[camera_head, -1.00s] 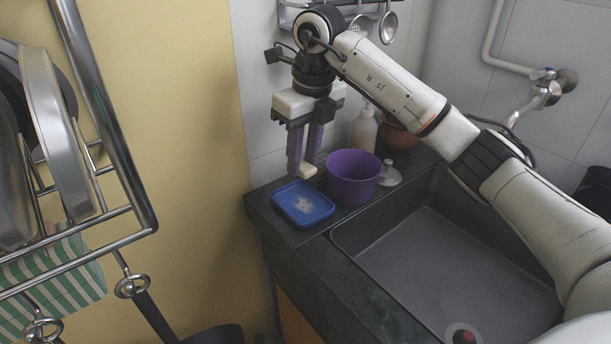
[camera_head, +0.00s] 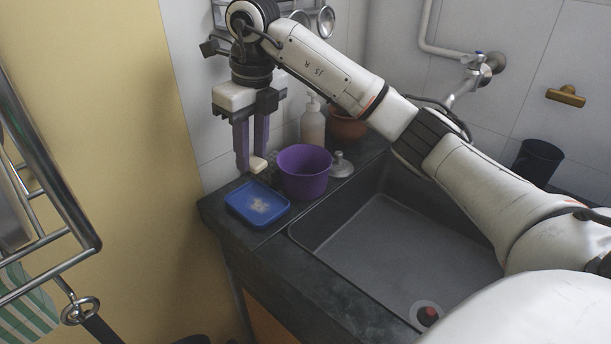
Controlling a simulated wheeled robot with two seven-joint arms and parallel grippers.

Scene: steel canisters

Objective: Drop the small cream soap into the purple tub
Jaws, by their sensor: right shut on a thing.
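The small cream soap (camera_head: 258,164) is between the fingertips of my right gripper (camera_head: 252,165), which is shut on it. The gripper points down and holds the soap just left of the purple tub (camera_head: 305,173) and behind the blue tray (camera_head: 257,204). From this angle I cannot tell exactly how high the soap is above the counter. The purple tub stands upright on the dark counter with its mouth open upward. My left gripper is not in view.
The dark sink basin (camera_head: 390,250) opens right of the tub. A soap bottle (camera_head: 312,122), a terracotta pot (camera_head: 347,122) and a glass stopper (camera_head: 341,165) stand behind or beside the tub. A metal rack (camera_head: 62,190) is at the left. A black cup (camera_head: 537,160) is at the right.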

